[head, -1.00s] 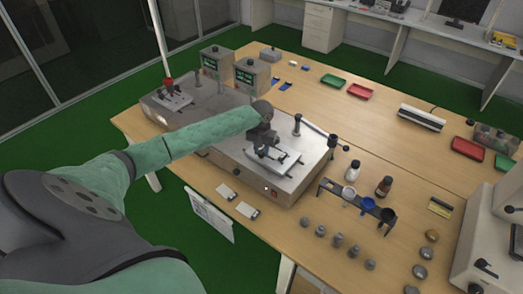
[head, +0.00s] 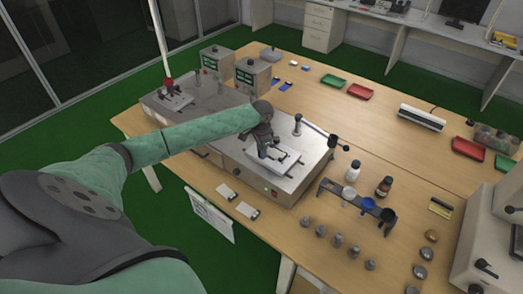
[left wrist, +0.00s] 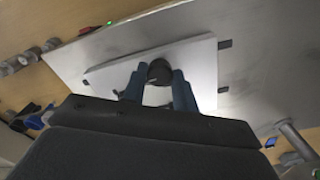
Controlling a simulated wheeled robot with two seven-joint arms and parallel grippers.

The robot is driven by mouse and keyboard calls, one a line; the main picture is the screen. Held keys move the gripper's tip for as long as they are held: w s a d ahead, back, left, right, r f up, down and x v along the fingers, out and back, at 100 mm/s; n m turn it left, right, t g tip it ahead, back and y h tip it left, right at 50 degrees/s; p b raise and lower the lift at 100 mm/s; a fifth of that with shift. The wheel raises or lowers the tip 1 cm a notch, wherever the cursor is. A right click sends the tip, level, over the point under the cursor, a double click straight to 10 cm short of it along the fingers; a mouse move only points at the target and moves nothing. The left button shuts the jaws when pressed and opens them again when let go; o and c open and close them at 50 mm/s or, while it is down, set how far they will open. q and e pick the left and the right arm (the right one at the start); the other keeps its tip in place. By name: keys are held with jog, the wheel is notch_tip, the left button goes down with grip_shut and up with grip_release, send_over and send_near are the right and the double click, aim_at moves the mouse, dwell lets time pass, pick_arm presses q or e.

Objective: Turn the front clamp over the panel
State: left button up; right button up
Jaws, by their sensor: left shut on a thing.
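The white panel (head: 285,164) lies flat on the metal top of the near machine; it also shows in the left wrist view (left wrist: 205,65). My left gripper (head: 264,150) reaches down over the panel's left part. In the left wrist view its two fingers (left wrist: 158,84) stand on either side of a dark round clamp part (left wrist: 160,71), over the panel. The gripper is shut on this front clamp. The clamp's lower part is mostly hidden by the fingers. My right gripper is in neither view.
A post with a dark-ended lever (head: 297,125) stands behind the panel. A second machine with a similar fixture (head: 173,97) is at the left. A rack with bottles and cups (head: 357,199) and several grey weights (head: 338,240) stand on the table at the right.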

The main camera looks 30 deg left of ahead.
pick_arm(q)
jog(key=shift+m, duration=0.5)
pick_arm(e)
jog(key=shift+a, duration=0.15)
pick_arm(q)
jog(key=o, duration=1)
jog(key=shift+c, duration=0.2)
jog(key=shift+r+b, duration=0.55)
jog(key=shift+r, duration=0.05)
notch_tip(320, 180, up, 6)
jog(key=b, duration=0.2)
jog(key=shift+f+b, duration=0.1)
jog(key=shift+b, duration=0.25)
jog(key=shift+r, duration=0.4)
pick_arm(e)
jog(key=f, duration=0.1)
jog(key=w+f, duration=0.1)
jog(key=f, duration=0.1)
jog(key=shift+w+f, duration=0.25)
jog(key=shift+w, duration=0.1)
